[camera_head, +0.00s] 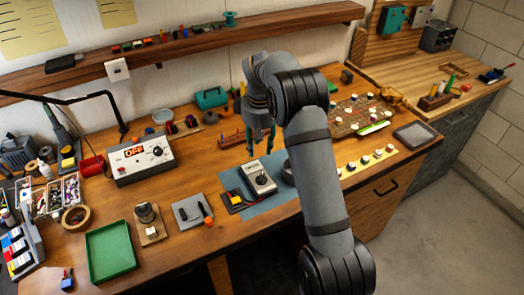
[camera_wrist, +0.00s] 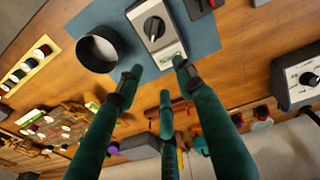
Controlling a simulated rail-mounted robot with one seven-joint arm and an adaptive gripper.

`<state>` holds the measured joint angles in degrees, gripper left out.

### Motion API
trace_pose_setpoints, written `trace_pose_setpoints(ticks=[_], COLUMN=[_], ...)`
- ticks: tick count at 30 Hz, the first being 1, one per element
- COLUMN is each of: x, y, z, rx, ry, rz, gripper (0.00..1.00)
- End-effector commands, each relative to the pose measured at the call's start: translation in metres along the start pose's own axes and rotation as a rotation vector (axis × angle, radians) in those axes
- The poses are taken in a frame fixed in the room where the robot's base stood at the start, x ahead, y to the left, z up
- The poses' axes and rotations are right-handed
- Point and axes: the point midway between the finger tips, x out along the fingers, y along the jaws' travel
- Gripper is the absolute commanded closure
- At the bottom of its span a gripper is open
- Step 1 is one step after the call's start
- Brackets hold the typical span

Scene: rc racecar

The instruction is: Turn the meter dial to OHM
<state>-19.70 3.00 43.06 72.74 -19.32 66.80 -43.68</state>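The meter (camera_head: 256,174) is a small grey-white box with a dark round dial (camera_head: 263,183) and a small display, lying on a blue mat (camera_head: 284,196) on the workbench. The wrist view shows the meter (camera_wrist: 142,14) with its black dial (camera_wrist: 154,28) and greenish display (camera_wrist: 168,52); the dial markings are too small to read. My gripper (camera_head: 260,146) has green fingers and hangs just behind the meter. In the wrist view my gripper's fingers (camera_wrist: 158,76) are spread with nothing between them, and two tips appear near the display end. I cannot tell whether they touch the meter.
A dark round cup-like ring (camera_wrist: 97,50) stands on the mat beside the meter. A power box (camera_head: 140,160) reading OFF stands at left, and a green tray (camera_head: 110,250) at front left. A black-and-orange item (camera_head: 234,199) lies left of the meter.

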Motion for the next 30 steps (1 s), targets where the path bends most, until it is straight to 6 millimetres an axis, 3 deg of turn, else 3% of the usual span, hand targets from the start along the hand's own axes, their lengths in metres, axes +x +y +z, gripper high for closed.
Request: trace_pose_setpoints(ticks=[6, 10, 16, 30], x=[-0.012, -0.012, 0.004, 0.080], y=[-0.010, -0.016, -0.018, -0.023], z=[0.026, 0.031, 0.034, 0.042], rx=[0.573, 0.761, 0.819, 0.816], ry=[-0.099, -0.128, -0.136, -0.133], rz=[-0.023, -0.025, -0.022, -0.022], gripper=[0.62, 0.62, 0.62, 0.62])
